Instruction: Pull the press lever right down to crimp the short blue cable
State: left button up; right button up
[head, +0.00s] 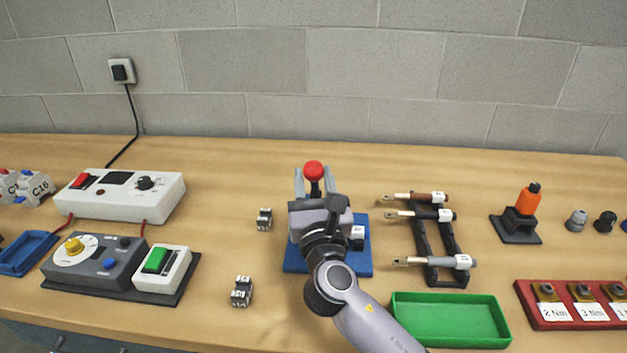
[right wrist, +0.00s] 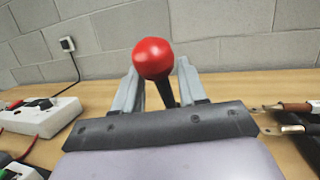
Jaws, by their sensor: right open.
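The press lever has a red ball knob (head: 314,170) on a dark shaft and stands up at the middle of the bench. The knob also shows in the right wrist view (right wrist: 153,58). My right gripper (head: 313,177) is open, one grey finger on each side of the lever. In the right wrist view gaps show between the fingers and the shaft, and the knob stands at fingertip height. The press's blue base (head: 364,262) shows around my wrist; most of the press body is hidden. I see no short blue cable. My left gripper is out of view.
A black rack (head: 425,245) with brown, black and grey cables stands close to the right. A green tray (head: 450,320) lies in front of it. Bench behind the press is clear.

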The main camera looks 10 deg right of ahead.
jog(key=v, duration=0.7)
jog(key=shift+b, duration=0.35)
jog(key=shift+s, duration=0.1)
